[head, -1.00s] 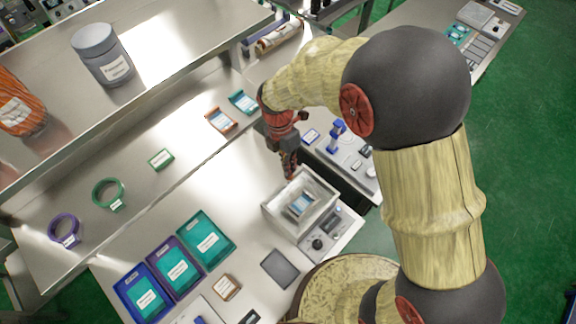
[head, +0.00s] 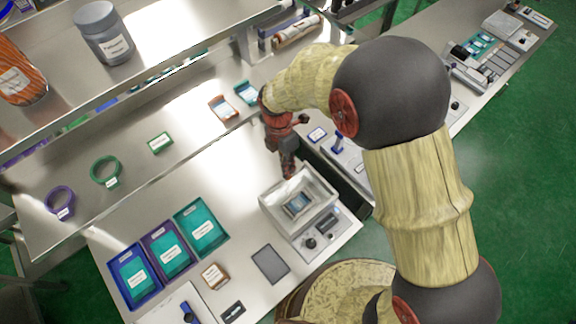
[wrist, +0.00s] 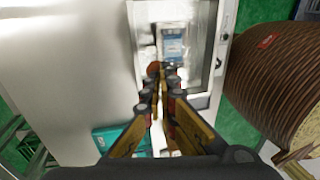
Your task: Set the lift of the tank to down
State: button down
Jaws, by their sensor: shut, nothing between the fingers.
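The tank is a pale open-topped box (head: 268,203) on the bench, with a control panel (head: 318,240) carrying a dark knob and small display on its front side. Inside it sits a blue-and-white labelled item (head: 298,203); whether the lift under it is up or down I cannot tell. My gripper (head: 288,173) points down at the tank's back rim, shut and empty. In the wrist view my gripper's fingers (wrist: 165,75) are together, just short of the labelled item (wrist: 173,42), with the tank wall (wrist: 211,45) to the right. Contact is unclear.
Teal-lined trays (head: 203,232) stand left of the tank, with a dark flat pad (head: 270,264) in front. A device with a blue lever (head: 338,142) is behind right. A shelf with a grey jar (head: 104,38) overhangs the back left.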

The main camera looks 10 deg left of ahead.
jog(key=v, duration=1.3)
jog(key=shift+r+p, duration=0.25)
jog(key=shift+p, duration=0.15)
jog(key=shift+w+a, duration=0.1)
jog(key=s+d+m+t+b, duration=0.2)
jog(key=s+d+m+b, duration=0.3)
jog(key=d+m, duration=0.4)
jog(key=s+d+m+t+y+b, duration=0.1)
jog(key=s+d+m+t+b, duration=0.2)
jog(key=d+m+b, duration=0.4)
jog(key=s+d+m+t+b, duration=0.2)
jog(key=s+d+m+b, duration=0.4)
jog(key=d+m, duration=0.5)
jog(key=shift+s+d+f+m+t, duration=0.2)
jog(key=shift+s+d+m+t, duration=0.15)
jog(key=shift+d, duration=0.2)
